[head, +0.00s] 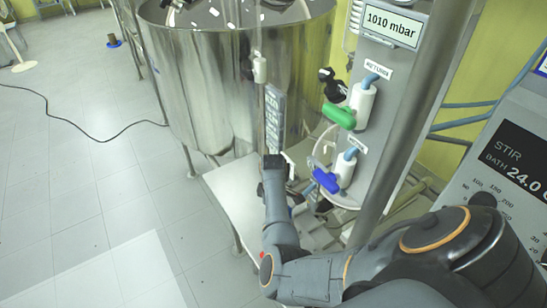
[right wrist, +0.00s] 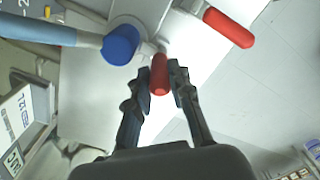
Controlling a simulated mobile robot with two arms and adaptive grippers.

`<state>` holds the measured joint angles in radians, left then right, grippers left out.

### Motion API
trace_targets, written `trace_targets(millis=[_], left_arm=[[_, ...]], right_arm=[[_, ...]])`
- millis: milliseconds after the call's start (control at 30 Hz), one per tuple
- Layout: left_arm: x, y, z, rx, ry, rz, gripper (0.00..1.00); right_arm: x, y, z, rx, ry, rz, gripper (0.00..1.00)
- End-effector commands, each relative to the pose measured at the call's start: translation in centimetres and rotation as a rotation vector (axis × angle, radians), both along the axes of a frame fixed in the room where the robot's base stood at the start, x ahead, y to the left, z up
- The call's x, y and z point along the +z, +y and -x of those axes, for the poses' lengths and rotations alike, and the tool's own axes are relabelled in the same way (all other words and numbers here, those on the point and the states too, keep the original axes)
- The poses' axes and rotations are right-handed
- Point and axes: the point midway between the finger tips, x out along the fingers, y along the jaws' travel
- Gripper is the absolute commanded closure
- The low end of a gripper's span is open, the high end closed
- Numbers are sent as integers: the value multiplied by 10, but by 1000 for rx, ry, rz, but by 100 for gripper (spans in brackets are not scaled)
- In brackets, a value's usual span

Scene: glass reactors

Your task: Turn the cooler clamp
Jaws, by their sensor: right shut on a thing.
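In the right wrist view, a short red handle (right wrist: 159,75) sits between the two fingers of my right gripper (right wrist: 161,82), which is shut on it near the fingertips. I take this red handle for the cooler clamp's. In the head view, my right gripper (head: 273,166) is beside the shiny steel vessel, above a white platform. The red handle is hidden there. My left gripper is not in view.
A second red handle (right wrist: 228,27) and a round blue cap (right wrist: 121,45) are close to my fingers. The panel has a green valve handle (head: 339,116) and a blue one (head: 326,180). The steel vessel (head: 205,95) stands behind; open floor (head: 90,200) lies left.

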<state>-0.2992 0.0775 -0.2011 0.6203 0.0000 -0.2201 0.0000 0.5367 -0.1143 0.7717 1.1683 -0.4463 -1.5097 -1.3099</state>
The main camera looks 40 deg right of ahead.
Motion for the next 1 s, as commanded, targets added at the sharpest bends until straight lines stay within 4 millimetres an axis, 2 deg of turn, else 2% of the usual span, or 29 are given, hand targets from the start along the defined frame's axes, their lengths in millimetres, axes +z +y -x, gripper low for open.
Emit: trace_targets(millis=[267, 567, 1000], left_arm=[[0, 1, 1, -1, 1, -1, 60], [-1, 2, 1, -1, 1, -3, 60], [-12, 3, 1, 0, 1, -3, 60]], right_arm=[[-1, 10, 0, 4, 13, 104, 100], [-6, 30, -3, 6, 36, 325, 100], [-16, 49, -6, 2, 62, 568, 100]])
